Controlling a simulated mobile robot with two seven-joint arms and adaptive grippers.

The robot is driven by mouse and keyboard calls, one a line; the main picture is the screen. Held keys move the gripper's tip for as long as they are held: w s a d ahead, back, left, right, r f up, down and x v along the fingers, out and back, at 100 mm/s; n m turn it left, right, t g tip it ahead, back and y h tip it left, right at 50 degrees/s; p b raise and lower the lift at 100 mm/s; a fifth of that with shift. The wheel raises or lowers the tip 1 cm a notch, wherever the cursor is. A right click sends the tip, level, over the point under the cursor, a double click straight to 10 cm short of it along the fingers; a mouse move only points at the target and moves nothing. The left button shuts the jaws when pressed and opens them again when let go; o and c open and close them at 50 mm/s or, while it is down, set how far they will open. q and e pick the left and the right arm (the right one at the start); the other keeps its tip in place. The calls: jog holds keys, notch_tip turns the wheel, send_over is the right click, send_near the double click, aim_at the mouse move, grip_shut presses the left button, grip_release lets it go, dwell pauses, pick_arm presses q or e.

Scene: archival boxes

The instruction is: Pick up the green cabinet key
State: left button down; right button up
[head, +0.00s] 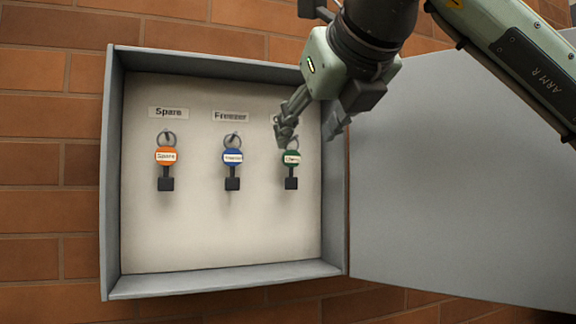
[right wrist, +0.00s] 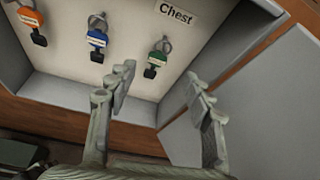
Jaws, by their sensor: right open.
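The green cabinet key (head: 291,159) hangs on a hook at the right of the open wall cabinet, its dark end pointing down. Its ring and label plate are partly hidden by my gripper in the head view. In the right wrist view the green key (right wrist: 157,57) hangs below a label reading "Chest" (right wrist: 176,11). My right gripper (head: 311,135) is open and empty, just above and to the right of the key in the head view. In the wrist view its fingers (right wrist: 160,85) are spread, with the key beyond them. My left gripper is not in view.
An orange key (head: 166,157) and a blue key (head: 233,157) hang to the left under "Spare" and "Freezer" labels. The grey cabinet frame (head: 334,220) has a raised right wall close to my gripper. The cabinet door (head: 450,220) stands open at the right. Brick wall surrounds it.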

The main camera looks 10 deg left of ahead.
aim_at(292, 156)
jog(key=p+x, duration=0.1)
jog(key=x, duration=0.5)
jog(key=shift+a+f, duration=0.2)
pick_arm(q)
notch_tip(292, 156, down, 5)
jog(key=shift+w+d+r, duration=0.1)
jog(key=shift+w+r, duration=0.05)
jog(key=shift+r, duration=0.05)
pick_arm(e)
jog(key=shift+c, duration=0.3)
jog(key=c, duration=1)
